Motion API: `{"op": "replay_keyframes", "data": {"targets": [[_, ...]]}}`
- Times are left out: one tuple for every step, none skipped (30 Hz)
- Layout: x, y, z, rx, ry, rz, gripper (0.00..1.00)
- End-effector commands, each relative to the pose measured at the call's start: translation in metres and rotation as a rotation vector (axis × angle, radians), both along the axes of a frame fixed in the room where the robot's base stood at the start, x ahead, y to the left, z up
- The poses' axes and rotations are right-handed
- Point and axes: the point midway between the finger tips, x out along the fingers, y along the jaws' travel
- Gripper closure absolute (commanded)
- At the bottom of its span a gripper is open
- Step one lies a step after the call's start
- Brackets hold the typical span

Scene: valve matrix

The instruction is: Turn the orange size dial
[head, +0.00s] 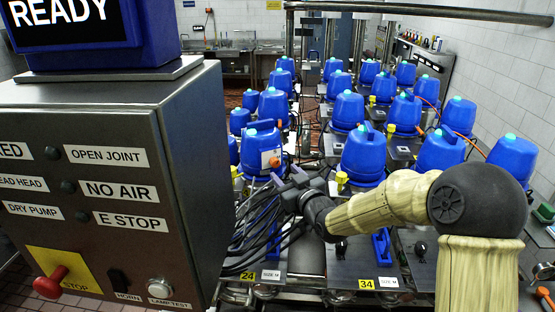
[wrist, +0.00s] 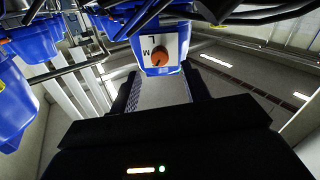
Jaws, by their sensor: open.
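The orange size dial (wrist: 164,57) is a small round knob on a white plate with the letters L and M. The plate is on the face of a blue valve head (head: 257,138). In the head view the dial (head: 275,162) is a small orange spot on that plate. My gripper (wrist: 160,84) is open, its two dark fingers pointing at the plate from either side. The dial shows between and beyond the fingertips, apart from them as far as I can tell. In the head view my gripper (head: 290,187) is just below and right of the dial, partly merged with dark cables.
Several blue valve heads (head: 364,155) stand in rows behind and right. Black cables (head: 262,235) hang left of my arm. A grey control cabinet (head: 150,110) with a red stop button (head: 50,282) fills the left foreground. Steel panels carry yellow tags 24 (head: 247,276) and 34 (head: 366,283).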

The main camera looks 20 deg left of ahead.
Motion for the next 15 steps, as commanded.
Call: {"op": "replay_keyframes", "data": {"targets": [[0.006, 0.006, 0.004, 0.001, 0.001, 0.001, 0.53], [0.009, 0.009, 0.004, 0.001, 0.001, 0.001, 0.53], [0.013, 0.014, 0.004, 0.001, 0.001, 0.001, 0.53], [0.016, 0.017, 0.003, 0.001, 0.001, 0.001, 0.53], [0.02, 0.02, 0.003, 0.0, 0.002, 0.001, 0.53], [0.024, 0.024, 0.003, 0.0, 0.002, 0.001, 0.53], [0.027, 0.027, 0.003, 0.0, 0.001, 0.0, 0.53], [0.029, 0.03, 0.003, 0.0, 0.002, 0.001, 0.53], [0.033, 0.033, 0.003, 0.0, 0.0, 0.0, 0.53], [0.035, 0.035, 0.002, 0.0, 0.0, 0.0, 0.53], [0.037, 0.037, 0.002, 0.0, 0.0, 0.0, 0.53], [0.039, 0.038, 0.002, 0.0, 0.0, 0.0, 0.53], [0.04, 0.039, 0.001, -0.001, 0.001, 0.0, 0.53], [0.04, 0.04, 0.001, -0.001, 0.001, 0.0, 0.53], [0.041, 0.041, 0.0, -0.001, 0.001, 0.0, 0.53]]}}
